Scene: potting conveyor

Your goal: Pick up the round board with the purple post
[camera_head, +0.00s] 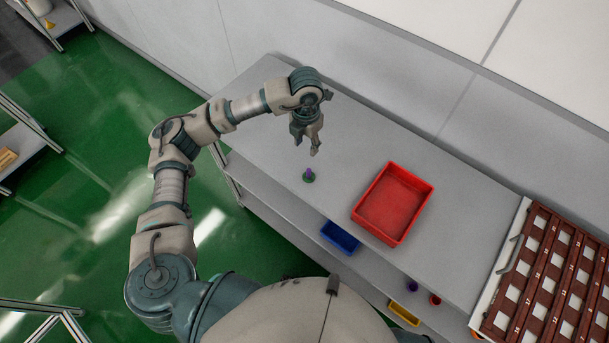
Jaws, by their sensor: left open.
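The round board with the purple post (308,176) is a small green disc with a short purple post standing up from it. It rests on the grey table top (455,190), near its front edge. My left gripper (306,150) points down just above and behind the board in the head view. It is open, and nothing shows between its fingers. The gap between the fingertips and the post is small, but its exact height is hard to tell. My right gripper is not in view.
A red tray (392,205) stands empty to the right of the board. A brown numbered rack (540,290) is at the far right. On the lower shelf are a blue bin (340,237), a yellow bin (403,314) and small purple and red items. A wall runs behind the table.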

